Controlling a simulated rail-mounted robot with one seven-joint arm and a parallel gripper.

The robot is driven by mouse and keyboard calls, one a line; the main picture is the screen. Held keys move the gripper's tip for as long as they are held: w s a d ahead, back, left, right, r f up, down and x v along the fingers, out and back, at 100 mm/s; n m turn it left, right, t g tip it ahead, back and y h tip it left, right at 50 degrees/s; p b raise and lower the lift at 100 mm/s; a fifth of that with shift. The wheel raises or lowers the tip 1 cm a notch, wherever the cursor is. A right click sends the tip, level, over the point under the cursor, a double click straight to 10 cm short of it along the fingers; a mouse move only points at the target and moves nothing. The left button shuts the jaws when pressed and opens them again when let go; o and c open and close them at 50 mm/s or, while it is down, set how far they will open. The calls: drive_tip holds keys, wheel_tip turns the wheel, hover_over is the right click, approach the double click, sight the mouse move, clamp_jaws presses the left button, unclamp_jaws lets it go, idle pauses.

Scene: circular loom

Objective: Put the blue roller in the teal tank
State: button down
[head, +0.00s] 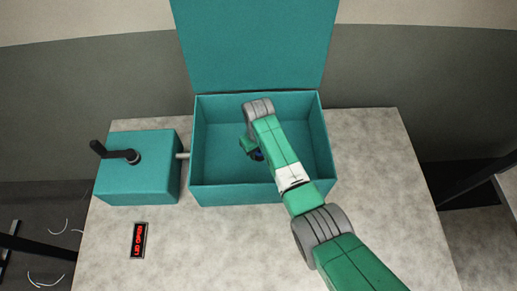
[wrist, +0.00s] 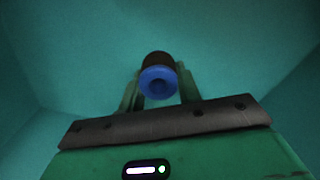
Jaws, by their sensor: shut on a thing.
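The teal tank (head: 236,195) stands open on the table, its lid (head: 255,45) raised upright at the back. My gripper (head: 252,150) reaches down inside the tank, above or near its floor. I cannot tell whether the roller touches the tank floor.
A teal box (head: 135,182) with a black crank handle (head: 115,152) stands left of the tank, joined to it by a short rod. A small display (head: 138,240) reading "LID OPEN" lies on the pale table (head: 200,250). The tank's left interior is free.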

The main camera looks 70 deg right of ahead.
drive_tip(key=shift+f+b, duration=0.3)
drive_tip(key=shift+f, duration=0.1)
drive_tip(key=c, duration=0.9)
unclamp_jaws()
wheel_tip(320, 180, up, 8)
drive_tip(key=p, duration=0.2)
drive_tip(key=shift+f, duration=0.1)
